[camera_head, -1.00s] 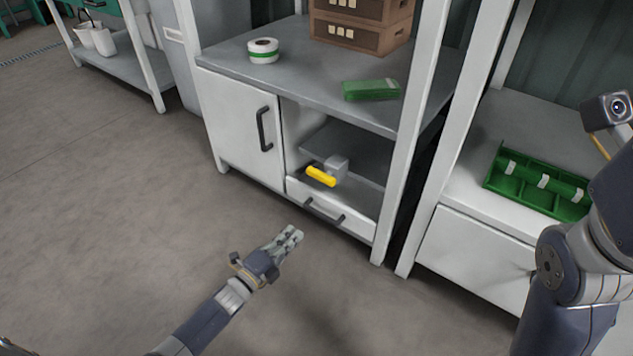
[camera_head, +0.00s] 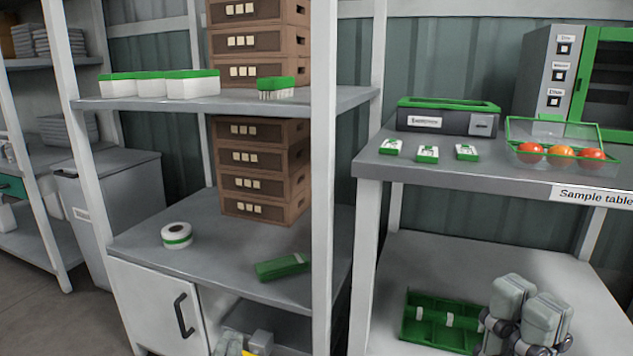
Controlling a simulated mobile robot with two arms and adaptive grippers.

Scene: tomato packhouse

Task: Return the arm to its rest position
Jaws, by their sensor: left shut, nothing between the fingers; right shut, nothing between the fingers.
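My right gripper (camera_head: 528,306) is in the lower right, over the lower shelf of the sample table. Its thick grey fingers are shut and hold nothing; they stand in front of the right end of a green divided tray (camera_head: 438,337). Most of both arms is out of view.
A tape roll (camera_head: 176,235) and a green flat pack (camera_head: 283,267) lie on the cabinet top (camera_head: 215,262), before stacked brown crates (camera_head: 262,170). A white post (camera_head: 324,180) divides the bays. The sample table (camera_head: 470,178) overhangs the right gripper.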

